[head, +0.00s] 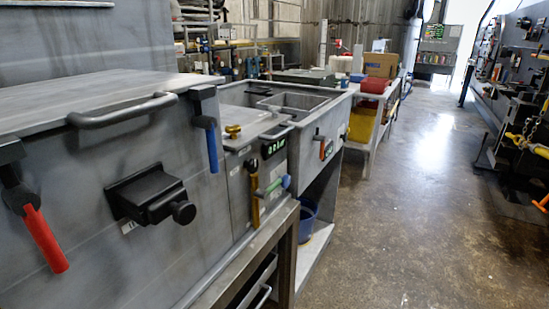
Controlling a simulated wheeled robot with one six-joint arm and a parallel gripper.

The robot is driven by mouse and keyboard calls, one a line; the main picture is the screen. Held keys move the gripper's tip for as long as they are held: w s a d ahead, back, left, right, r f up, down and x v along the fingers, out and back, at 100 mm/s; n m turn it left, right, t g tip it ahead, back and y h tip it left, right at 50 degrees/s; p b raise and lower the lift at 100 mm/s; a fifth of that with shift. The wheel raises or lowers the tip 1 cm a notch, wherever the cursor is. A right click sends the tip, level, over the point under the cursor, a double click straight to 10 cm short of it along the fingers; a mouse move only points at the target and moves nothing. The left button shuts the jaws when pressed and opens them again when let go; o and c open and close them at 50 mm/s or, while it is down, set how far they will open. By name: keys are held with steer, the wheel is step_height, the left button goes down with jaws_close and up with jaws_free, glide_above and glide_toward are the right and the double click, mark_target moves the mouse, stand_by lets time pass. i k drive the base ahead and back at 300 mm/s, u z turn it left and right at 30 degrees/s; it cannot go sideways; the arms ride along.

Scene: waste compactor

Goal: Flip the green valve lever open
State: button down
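The green lever (272,187) is small in the head view, on the front of the grey metal machine, left of the picture's middle. It lies close to horizontal, with a slight upward tilt to the right. A light blue piece shows at its right end. A yellow-brown lever (254,188) hangs upright just left of it. A dark display with green digits (273,148) is above it. Whether the valve is open or shut I cannot tell. My gripper is not in view.
A red lever (45,240), a blue lever (212,148), a black knob unit (155,196) and a lid handle (122,110) stick out from the machine. A blue bucket (307,218) stands under the sink. The floor (400,235) to the right is clear.

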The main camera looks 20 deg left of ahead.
mark_target(260, 193)
steer(key=u, duration=0.4)
steer(key=i, duration=1)
steer(key=u, duration=0.45)
